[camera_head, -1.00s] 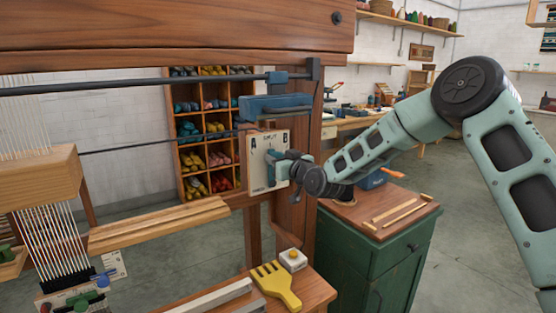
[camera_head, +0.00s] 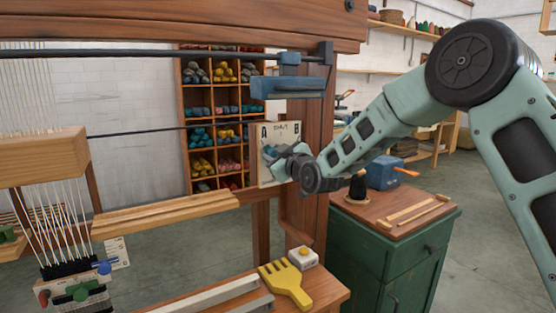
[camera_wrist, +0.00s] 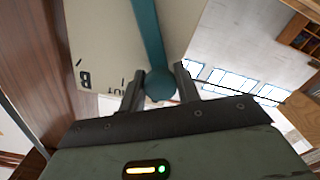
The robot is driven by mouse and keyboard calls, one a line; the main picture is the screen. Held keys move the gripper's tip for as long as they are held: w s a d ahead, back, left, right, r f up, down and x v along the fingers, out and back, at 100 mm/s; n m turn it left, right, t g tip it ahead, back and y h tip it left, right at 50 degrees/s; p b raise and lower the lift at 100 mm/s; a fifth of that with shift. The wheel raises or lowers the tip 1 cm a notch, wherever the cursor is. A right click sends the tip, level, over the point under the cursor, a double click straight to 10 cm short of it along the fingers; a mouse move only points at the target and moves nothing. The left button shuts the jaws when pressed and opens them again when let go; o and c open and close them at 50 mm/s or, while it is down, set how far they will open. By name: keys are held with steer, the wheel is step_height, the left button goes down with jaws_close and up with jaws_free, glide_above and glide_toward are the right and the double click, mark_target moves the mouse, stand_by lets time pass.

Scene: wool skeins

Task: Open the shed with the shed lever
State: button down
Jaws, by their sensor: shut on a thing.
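The shed lever (camera_wrist: 147,35) is a teal bar ending in a round knob (camera_wrist: 158,86) in the wrist view. My gripper (camera_wrist: 158,88) is shut on the knob, with one dark finger on each side of it. A cream plate (camera_head: 293,140) marked A, SHUT and B is mounted on the loom's right post. In the head view my gripper (camera_head: 270,154) is in front of the plate's left half, below the letter A. It hides most of the lever there. The plate also shows in the wrist view (camera_wrist: 95,40), with B and part of SHUT readable.
A blue bracket (camera_head: 288,86) sits just above the plate. A wooden beam (camera_head: 165,215) and warp threads are at left. A yellow comb (camera_head: 286,282) and a small white box (camera_head: 303,257) lie on the bench below. A green cabinet (camera_head: 385,265) stands at right.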

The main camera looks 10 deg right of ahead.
stand_by(0.4)
steer(key=c, duration=1)
jaws_free()
steer(key=b+v, duration=0.2)
steer(key=v, duration=1.5)
steer(key=shift+s, duration=0.2)
